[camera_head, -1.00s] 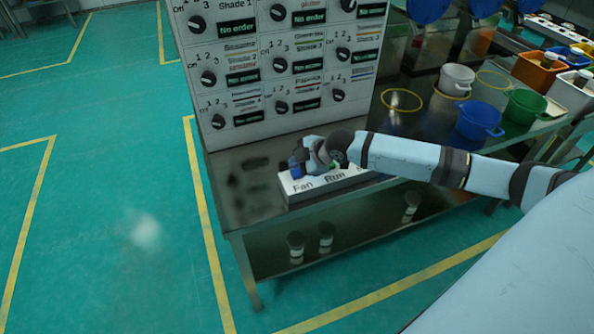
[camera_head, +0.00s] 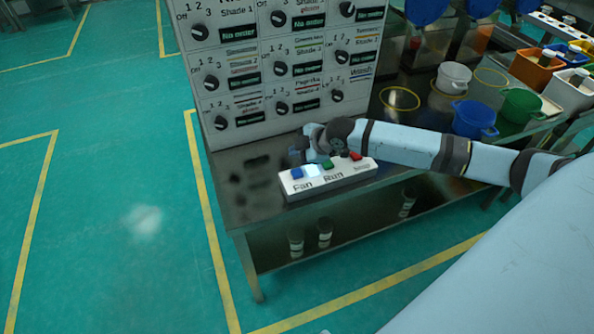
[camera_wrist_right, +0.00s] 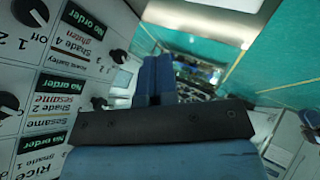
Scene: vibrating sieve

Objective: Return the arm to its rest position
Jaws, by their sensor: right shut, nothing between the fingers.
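My right arm comes in from the right side of the head view. Its gripper (camera_head: 301,150) is over the table, just behind the left part of a white button box (camera_head: 330,183) marked Fan and Run. In the right wrist view the two blue fingers (camera_wrist_right: 154,76) are together with nothing between them. The box has a blue button (camera_head: 297,173), a green button (camera_head: 327,164) and a red button (camera_head: 356,156), all uncovered. My left gripper is not in view.
A panel of black knobs (camera_head: 283,68) stands close behind the gripper. Blue (camera_head: 474,120), green (camera_head: 520,106) and white (camera_head: 454,77) buckets stand on the table (camera_head: 245,200) to the right, beyond my forearm. The green floor at left is clear.

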